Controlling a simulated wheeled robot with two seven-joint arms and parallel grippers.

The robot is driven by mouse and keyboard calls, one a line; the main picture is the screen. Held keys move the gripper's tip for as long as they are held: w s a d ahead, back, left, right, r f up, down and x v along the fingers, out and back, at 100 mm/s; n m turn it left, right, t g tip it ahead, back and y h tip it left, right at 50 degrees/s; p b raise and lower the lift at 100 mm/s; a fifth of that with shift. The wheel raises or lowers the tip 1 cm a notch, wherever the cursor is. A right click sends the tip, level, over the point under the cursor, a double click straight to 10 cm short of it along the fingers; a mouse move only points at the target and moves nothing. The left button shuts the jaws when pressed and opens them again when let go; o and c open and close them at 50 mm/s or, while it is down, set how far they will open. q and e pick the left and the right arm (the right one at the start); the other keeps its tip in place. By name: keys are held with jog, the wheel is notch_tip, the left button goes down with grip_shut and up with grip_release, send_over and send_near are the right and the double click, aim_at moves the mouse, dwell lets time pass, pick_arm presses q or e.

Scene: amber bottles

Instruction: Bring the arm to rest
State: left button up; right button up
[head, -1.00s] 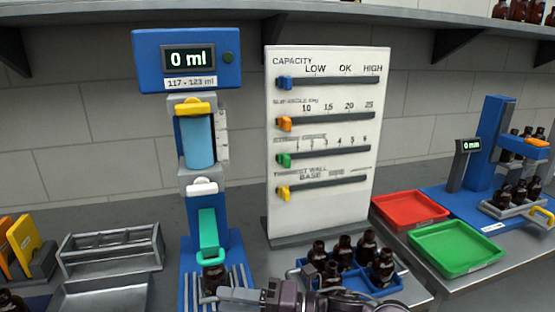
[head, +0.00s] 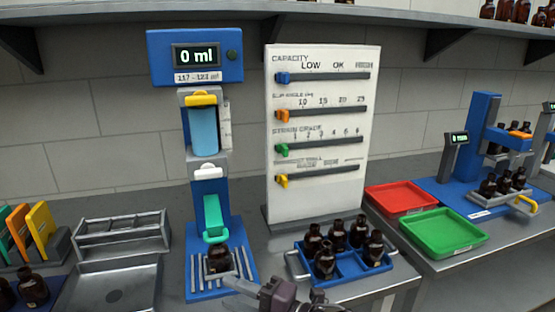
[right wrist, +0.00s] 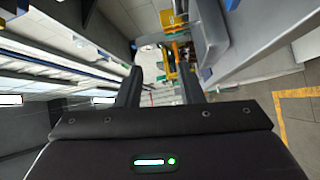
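My right gripper (head: 236,284) shows at the bottom of the head view, in front of the filling station and the blue bottle tray. Much of its arm is out of frame. In the right wrist view its two fingers (right wrist: 160,88) stand apart with nothing held between them. An amber bottle (head: 218,259) stands on the slatted base of the blue filling station (head: 195,55), whose display reads 0 ml. My left gripper is not in view.
A blue tray (head: 344,286) with several amber bottles stands right of the station. A white slider board (head: 318,210) stands behind it. Red (head: 400,197) and green (head: 443,232) trays lie at right. A metal rack (head: 122,240) and another amber bottle (head: 33,287) are at left.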

jog(key=d+f+m+t+h, duration=0.2)
jog(key=d+f+m+h, duration=0.3)
jog(key=m, duration=0.3)
jog(key=d+f+m+t+h, duration=0.1)
jog(key=d+f+m+h, duration=0.3)
jog(key=d+m+h, duration=0.3)
jog(key=s+d+f+m+g+h, duration=0.2)
jog(key=s+d+f+m+g, duration=0.2)
jog(key=s+d+m, duration=0.3)
jog(key=s+d+f+m+g+h, duration=0.25)
jog(key=s+d+f+m, duration=0.25)
jog(key=s+d, duration=0.35)
notch_tip(320, 180, down, 30)
jog(key=s+g, duration=0.2)
jog(key=s+d+f+g, duration=0.1)
jog(key=s+d+f, duration=0.1)
jog(key=s+f, duration=1.6)
jog(key=shift+s+d, duration=0.35)
jog(key=shift+s, duration=0.65)
jog(key=shift+f+g, duration=0.1)
jog(key=shift+g, duration=0.15)
